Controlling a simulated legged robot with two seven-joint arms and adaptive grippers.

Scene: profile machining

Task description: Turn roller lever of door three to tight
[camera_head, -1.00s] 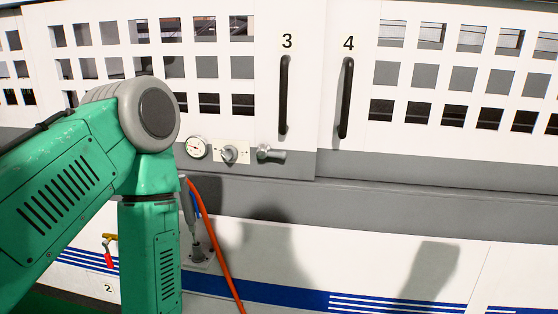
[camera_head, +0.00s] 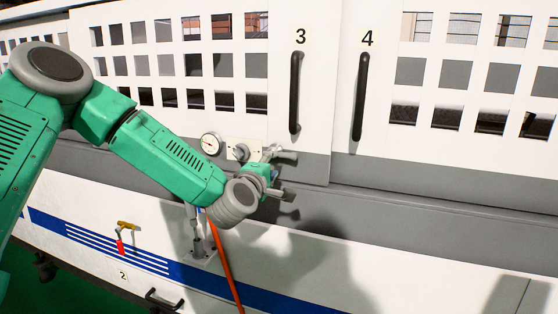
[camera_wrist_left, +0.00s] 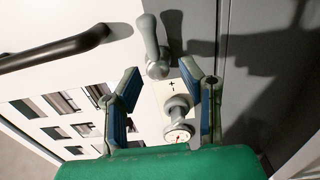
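Door three (camera_head: 318,110) bears the number 3 and a black vertical handle (camera_head: 295,92). The grey metal roller lever (camera_head: 288,157) sits at its lower left, partly hidden by a finger of my left gripper (camera_head: 280,174). That gripper is close in front of the panel, tilted, with its fingers spread. In the left wrist view the gripper (camera_wrist_left: 160,67) is open and empty. The lever (camera_wrist_left: 151,38) stands between and just beyond the fingertips there, and its round base shows near them. I cannot tell if a finger touches it. My right gripper is in neither view.
A round gauge (camera_head: 210,144) and a rotary knob (camera_head: 239,152) on a small plate are left of the lever. Door four (camera_head: 380,130) is to the right with its own handle. An orange hose (camera_head: 222,262) hangs below my left wrist.

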